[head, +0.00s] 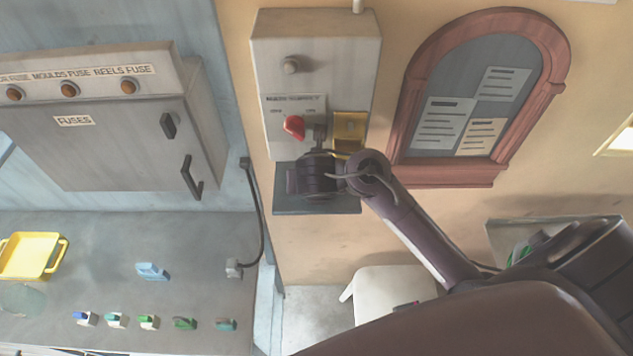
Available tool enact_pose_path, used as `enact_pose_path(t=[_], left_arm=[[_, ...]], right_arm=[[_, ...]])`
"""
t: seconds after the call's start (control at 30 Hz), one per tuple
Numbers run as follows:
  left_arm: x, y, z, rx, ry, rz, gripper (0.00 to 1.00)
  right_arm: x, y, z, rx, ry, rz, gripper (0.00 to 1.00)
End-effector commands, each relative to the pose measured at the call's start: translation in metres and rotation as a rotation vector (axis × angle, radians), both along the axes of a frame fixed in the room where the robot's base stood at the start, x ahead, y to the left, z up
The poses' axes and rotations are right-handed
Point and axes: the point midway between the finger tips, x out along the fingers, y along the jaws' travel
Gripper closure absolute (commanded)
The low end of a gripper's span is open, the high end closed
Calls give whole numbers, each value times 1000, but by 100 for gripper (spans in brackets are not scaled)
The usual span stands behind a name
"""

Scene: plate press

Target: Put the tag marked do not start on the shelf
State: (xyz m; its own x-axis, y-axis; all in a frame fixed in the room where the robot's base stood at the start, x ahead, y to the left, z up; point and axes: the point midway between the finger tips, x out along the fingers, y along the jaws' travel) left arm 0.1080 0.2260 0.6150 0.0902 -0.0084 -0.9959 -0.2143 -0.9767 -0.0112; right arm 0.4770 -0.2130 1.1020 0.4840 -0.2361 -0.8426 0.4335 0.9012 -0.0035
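My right arm comes in from the right, and my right gripper (320,132) is at the grey switch box (315,45) on the wall, its fingers pointing up. The fingers are just right of the red switch handle (293,126) and left of a yellow piece (350,126) on the box front. I cannot read any marking on the yellow piece, so I cannot tell whether it is the tag. Whether the fingers are shut on anything is too small to tell. A dark grey shelf (287,204) is below the box, partly hidden by my gripper. My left gripper is out of view.
A fuse cabinet (110,120) with handles stands at the left. The bench (90,285) below holds a yellow tray (30,256), a light blue item (152,271) and several small coloured pieces. A framed notice board (405,120) hangs right of the box; a white stool (385,290) is below.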

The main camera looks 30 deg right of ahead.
Motion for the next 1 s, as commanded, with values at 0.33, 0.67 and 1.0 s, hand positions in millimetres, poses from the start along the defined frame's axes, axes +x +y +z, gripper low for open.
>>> enact_pose_path(t=[0.33, 0.67, 1.0], left_arm=[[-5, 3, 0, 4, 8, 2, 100], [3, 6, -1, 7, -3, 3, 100], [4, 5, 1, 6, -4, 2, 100]], right_arm=[[0, 0, -4, 1, -1, -3, 59], [0, 0, -7, 2, -1, -3, 15], [-1, 1, -2, 4, -1, -3, 15]])
